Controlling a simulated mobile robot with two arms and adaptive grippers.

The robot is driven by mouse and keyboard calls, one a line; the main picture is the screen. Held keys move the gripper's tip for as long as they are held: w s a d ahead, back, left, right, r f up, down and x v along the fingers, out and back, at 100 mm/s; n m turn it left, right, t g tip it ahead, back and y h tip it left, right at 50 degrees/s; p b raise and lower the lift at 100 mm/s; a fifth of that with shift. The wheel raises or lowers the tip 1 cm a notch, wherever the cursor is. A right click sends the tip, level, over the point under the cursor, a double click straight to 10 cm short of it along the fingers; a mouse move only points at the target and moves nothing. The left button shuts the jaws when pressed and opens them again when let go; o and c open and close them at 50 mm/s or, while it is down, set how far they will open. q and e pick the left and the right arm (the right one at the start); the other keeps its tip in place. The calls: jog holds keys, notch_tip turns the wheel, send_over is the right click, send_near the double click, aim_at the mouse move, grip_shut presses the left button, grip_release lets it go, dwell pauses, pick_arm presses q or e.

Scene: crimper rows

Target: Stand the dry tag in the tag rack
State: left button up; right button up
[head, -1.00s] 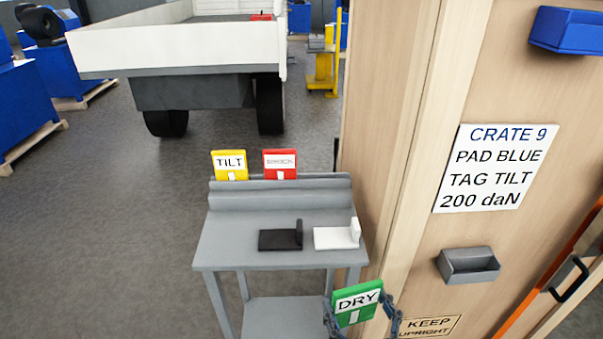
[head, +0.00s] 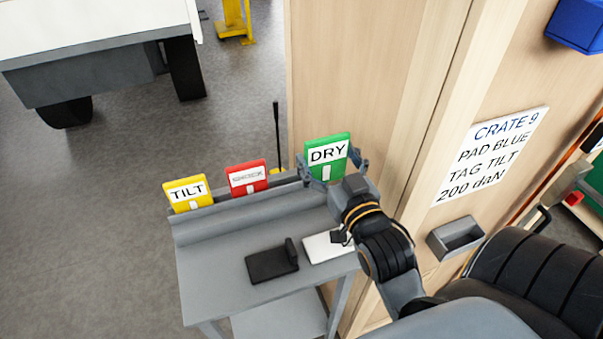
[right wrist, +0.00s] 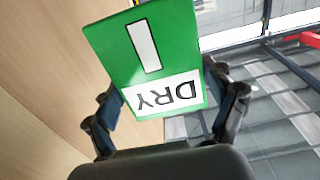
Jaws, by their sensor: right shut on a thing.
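The green DRY tag (head: 326,153) is upright in my right gripper (head: 333,172), whose fingers close on its two side edges. It is at the right end of the grey tag rack (head: 230,212), at the back of the small table. I cannot tell whether its lower edge touches the rack. In the right wrist view the DRY tag (right wrist: 150,55) appears upside down between the fingers (right wrist: 165,110). A yellow TILT tag (head: 187,192) and a red tag (head: 247,178) stand in the rack to the left. My left gripper is not in view.
A black holder (head: 272,263) and a white one (head: 325,247) lie on the grey table (head: 215,280). A tall wooden crate (head: 370,80) stands close on the right, with a grey bin (head: 462,238) on its face. Open floor lies to the left.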

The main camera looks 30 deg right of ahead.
jog(key=w+f+b, duration=0.2)
jog(key=w+b, duration=0.1)
jog(key=w+d+f+b, duration=0.1)
jog(key=w+f+b, duration=0.1)
jog(key=w+b, duration=0.1)
jog(key=w+f+b, duration=0.3)
jog(key=shift+w+d, duration=0.2)
jog(key=shift+d, duration=0.05)
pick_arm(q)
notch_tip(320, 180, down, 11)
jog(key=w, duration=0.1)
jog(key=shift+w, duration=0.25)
pick_arm(e)
jog(key=shift+w+f, duration=0.25)
jog(key=shift+f, duration=0.85)
jog(key=shift+w+f, duration=0.2)
jog(key=shift+f, duration=0.9)
pick_arm(q)
jog(key=shift+b, duration=0.3)
pick_arm(e)
jog(key=shift+f, duration=0.2)
jog(key=o, duration=1)
